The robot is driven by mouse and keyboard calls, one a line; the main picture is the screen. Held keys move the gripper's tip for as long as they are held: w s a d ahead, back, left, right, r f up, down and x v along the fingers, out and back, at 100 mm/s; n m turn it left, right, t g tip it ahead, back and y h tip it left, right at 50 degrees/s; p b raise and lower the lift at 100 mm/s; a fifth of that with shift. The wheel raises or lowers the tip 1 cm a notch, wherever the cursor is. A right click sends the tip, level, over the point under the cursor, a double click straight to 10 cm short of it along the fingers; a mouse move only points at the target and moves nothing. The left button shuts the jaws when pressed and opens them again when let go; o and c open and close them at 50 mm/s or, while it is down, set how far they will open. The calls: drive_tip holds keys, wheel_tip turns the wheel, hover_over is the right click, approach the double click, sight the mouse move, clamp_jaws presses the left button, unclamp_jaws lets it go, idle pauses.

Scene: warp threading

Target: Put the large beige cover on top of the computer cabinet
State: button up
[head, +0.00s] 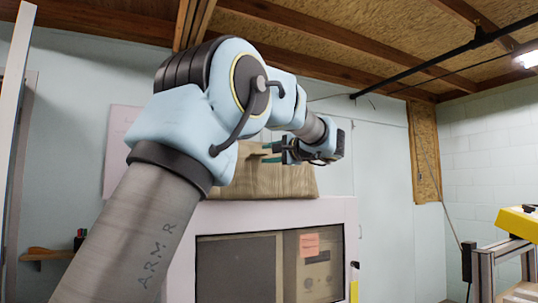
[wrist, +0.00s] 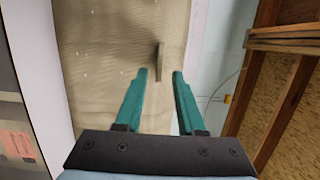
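The large beige cover (head: 290,183) rests on top of the white computer cabinet (head: 250,213) in the head view, partly hidden behind my arm. In the wrist view the cover (wrist: 105,60) fills the middle, with a small upright beige tab or handle (wrist: 160,62) sticking out of it. My gripper (head: 268,153) is at the cover in the head view, its teal fingers pointing left. In the wrist view my gripper (wrist: 160,75) has its fingers apart, with nothing held between them. The tab lies just beyond the gap between the fingertips. I cannot tell whether the fingers touch the cover.
The cabinet's window shows a dark screen and a beige computer (head: 314,265) with a pink note (head: 309,245). A yellow machine (head: 517,222) on a metal frame stands at the right. A small wooden shelf (head: 48,254) is at the left. The wall right of the cabinet is mostly clear.

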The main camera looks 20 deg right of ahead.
drive_tip(key=b+v, duration=0.5)
drive_tip(key=v, duration=0.7)
drive_tip(key=w+a+f+g, duration=0.25)
drive_tip(key=a+f, duration=0.35)
drive_tip(key=f, duration=0.3)
drive_tip(key=w+a+f+n+g+h, duration=0.1)
drive_tip(key=w+a+f+g, duration=0.15)
drive_tip(key=a+f, duration=0.5)
drive_tip(key=w+a+f+g, duration=0.2)
drive_tip(key=a+f+g, duration=0.25)
drive_tip(key=f, duration=0.65)
drive_tip(key=s+a+f+n+g+h, duration=0.2)
drive_tip(key=s+a+f+n, duration=0.4)
drive_tip(key=s+a+f, duration=0.3)
drive_tip(key=s+a+f+n+g+h, duration=0.3)
drive_tip(key=s+a+f, duration=0.5)
drive_tip(key=f, duration=0.6)
drive_tip(key=s+n+g, duration=0.1)
drive_tip(key=s+n, duration=0.1)
drive_tip(key=shift+s+a+f+n, duration=0.25)
drive_tip(key=shift+a+f+n, duration=0.1)
drive_tip(key=shift+a+n, duration=0.05)
drive_tip(key=shift+c, duration=0.2)
